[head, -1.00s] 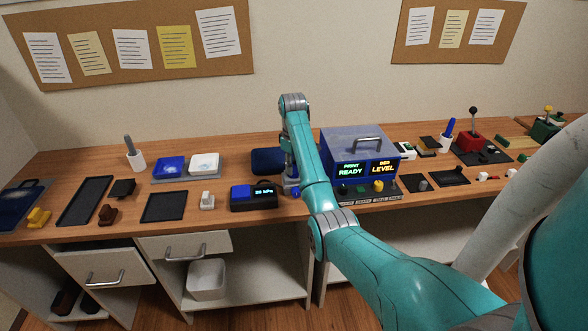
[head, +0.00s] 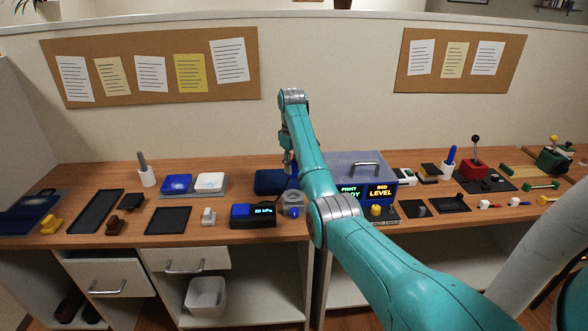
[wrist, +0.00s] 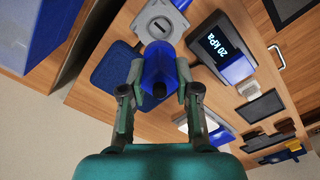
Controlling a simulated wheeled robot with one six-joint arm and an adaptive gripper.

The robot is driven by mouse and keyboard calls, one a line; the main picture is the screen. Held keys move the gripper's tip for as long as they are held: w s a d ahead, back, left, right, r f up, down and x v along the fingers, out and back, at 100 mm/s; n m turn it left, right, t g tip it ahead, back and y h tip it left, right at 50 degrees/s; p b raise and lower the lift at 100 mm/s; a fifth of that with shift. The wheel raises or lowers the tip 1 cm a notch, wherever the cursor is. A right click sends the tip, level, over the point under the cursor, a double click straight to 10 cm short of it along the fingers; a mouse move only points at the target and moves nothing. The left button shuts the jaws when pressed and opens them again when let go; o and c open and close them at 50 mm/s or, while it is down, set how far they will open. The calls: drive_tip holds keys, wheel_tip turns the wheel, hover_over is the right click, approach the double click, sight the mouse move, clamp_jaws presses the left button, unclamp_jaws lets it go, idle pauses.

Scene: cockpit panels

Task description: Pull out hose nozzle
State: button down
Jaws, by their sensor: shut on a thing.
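My gripper (wrist: 157,92) is shut on the blue hose nozzle (wrist: 160,58), with one finger on each side of it. In the head view my gripper (head: 289,160) is above the grey holder block (head: 292,204), partly hidden by my arm. The block also shows in the wrist view (wrist: 180,4), with a dark slot in its face just beyond the nozzle. The nozzle's far end is close to the block; I cannot tell for certain whether it is fully clear.
A 20 kPa display box (head: 253,215) stands left of the block. A dark blue pad (head: 270,182) lies behind it. The blue printer box with a clear lid (head: 362,165) stands close on the right. Blue and white tiles (head: 192,184) lie further left.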

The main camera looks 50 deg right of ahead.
sight(292, 161)
drive_tip(key=shift+r, duration=0.2)
drive_tip(key=shift+r, duration=1.25)
